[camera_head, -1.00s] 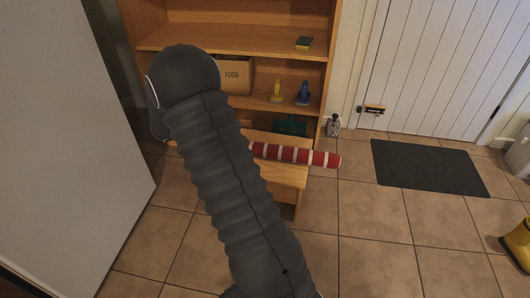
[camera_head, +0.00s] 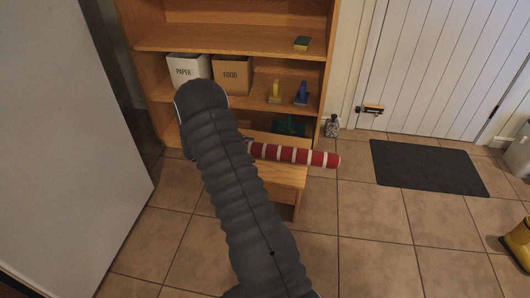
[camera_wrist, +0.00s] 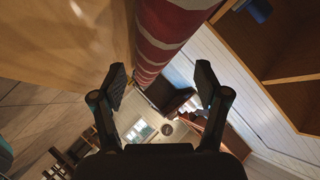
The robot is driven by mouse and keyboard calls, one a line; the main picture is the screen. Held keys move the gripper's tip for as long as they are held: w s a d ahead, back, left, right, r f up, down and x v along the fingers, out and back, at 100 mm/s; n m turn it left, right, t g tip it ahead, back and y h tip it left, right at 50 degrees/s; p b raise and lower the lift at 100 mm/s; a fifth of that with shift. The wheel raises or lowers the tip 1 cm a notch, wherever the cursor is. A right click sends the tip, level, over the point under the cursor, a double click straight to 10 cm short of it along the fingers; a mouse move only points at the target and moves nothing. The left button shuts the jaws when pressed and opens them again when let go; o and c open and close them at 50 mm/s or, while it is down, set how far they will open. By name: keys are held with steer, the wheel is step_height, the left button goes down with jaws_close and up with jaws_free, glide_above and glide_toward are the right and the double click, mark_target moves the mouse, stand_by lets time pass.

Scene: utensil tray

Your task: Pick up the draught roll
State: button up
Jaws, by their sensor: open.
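The draught roll (camera_head: 298,155) is a long red roll with pale bands. It lies on a small wooden bench (camera_head: 287,173), its right end sticking out past the bench edge. My arm hides its left end in the head view. In the wrist view the roll (camera_wrist: 163,28) runs down from the top edge, beside the wooden bench surface (camera_wrist: 85,35). My gripper (camera_wrist: 162,82) is open, with one finger on each side of the roll's line in that view. Nothing is held. Whether the fingers touch the roll I cannot tell. In the head view my gripper is hidden behind my arm.
A white panel (camera_head: 70,120) stands at left. A dark mat (camera_head: 428,166) lies on the open floor at right.

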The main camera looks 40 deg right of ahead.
mark_target(260, 151)
steer(key=shift+x, duration=2.85)
steer(key=shift+s+a, duration=0.1)
steer(key=shift+s, duration=0.15)
jaws_close()
